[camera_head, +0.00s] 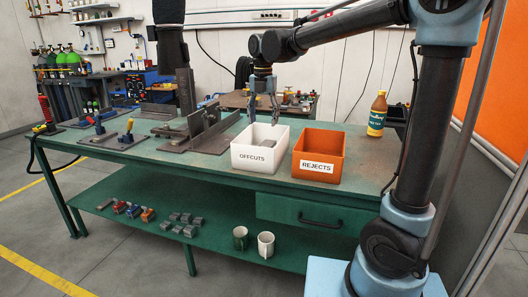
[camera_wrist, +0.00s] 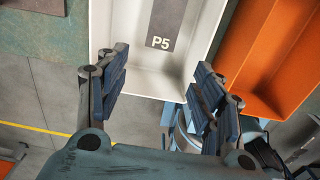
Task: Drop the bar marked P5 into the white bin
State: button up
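The white bin (camera_head: 251,168), labelled OFFCUTS, stands on the green bench. It also shows in the wrist view (camera_wrist: 118,22). The grey bar marked P5 (camera_wrist: 161,24) lies inside the white bin with its mark facing up. In the head view a grey bar (camera_head: 268,142) shows inside the bin, its mark too small to read. My gripper (camera_head: 264,112) is above the bin, fingers pointing down. In the wrist view my gripper (camera_wrist: 162,62) is open and empty, its fingers spread wide and apart from the bar.
An orange bin (camera_head: 336,148) labelled REJECTS stands right of the white bin. A yellow-brown bottle (camera_head: 377,115) is behind it on the right. Metal plates and an angled fixture (camera_head: 206,132) stand to the left. Mugs (camera_head: 266,244) and small parts sit on the lower shelf.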

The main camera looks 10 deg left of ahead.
dwell(0.3)
notch_tip(320, 180, up, 12)
dwell(0.6)
jog(key=shift+f, duration=0.1)
